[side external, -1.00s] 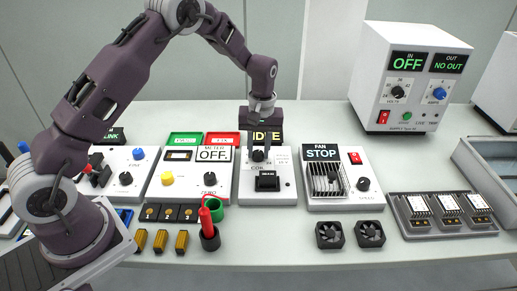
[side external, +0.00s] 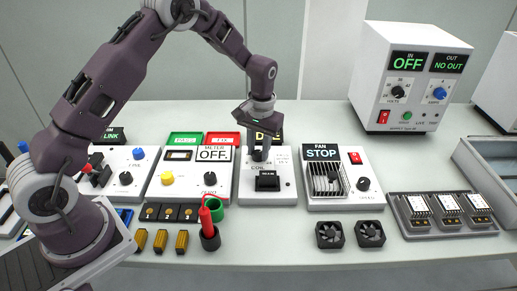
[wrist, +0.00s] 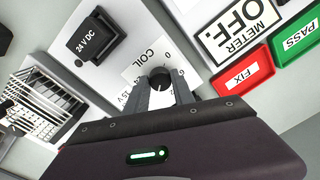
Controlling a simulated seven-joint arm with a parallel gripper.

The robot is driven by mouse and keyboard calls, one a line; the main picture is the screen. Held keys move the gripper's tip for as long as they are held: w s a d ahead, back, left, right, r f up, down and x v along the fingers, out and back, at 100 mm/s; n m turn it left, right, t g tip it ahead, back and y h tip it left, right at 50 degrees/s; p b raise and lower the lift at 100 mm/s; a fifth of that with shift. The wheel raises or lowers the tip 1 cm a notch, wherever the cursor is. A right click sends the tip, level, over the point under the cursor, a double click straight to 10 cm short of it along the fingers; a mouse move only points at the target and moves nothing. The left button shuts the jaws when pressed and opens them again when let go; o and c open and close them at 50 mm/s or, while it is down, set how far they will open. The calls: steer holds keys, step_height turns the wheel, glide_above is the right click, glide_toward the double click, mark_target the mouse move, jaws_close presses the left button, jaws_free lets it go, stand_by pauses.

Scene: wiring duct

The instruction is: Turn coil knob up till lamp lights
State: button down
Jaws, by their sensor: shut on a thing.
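The coil panel (side external: 285,186) is a white unit on the bench, with a black 24 V DC block (side external: 267,181) on its front half; the block also shows in the wrist view (wrist: 96,38). My gripper (side external: 260,152) points down over the panel's rear half. In the wrist view my gripper (wrist: 160,88) has its two fingers shut on either side of the round black coil knob (wrist: 159,76), beside the COIL label. A dark display (side external: 277,134) with green letters stands behind, partly hidden by my gripper. I cannot make out a lit lamp.
The meter panel (side external: 190,186) reads OFF at the left, with green and red trays (side external: 222,138) behind it. The fan panel (side external: 343,192) reads STOP close by on the right. A supply box (side external: 408,75) stands at the back right. The front bench is partly clear.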

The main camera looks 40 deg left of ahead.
mark_target(260, 153)
steer(key=shift+m, duration=0.5)
steer(key=c, duration=1.1)
jaws_free()
steer(key=shift+r, duration=0.15)
steer(key=r, duration=0.7)
steer(key=shift+d, duration=0.2)
steer(key=shift+f, duration=0.1)
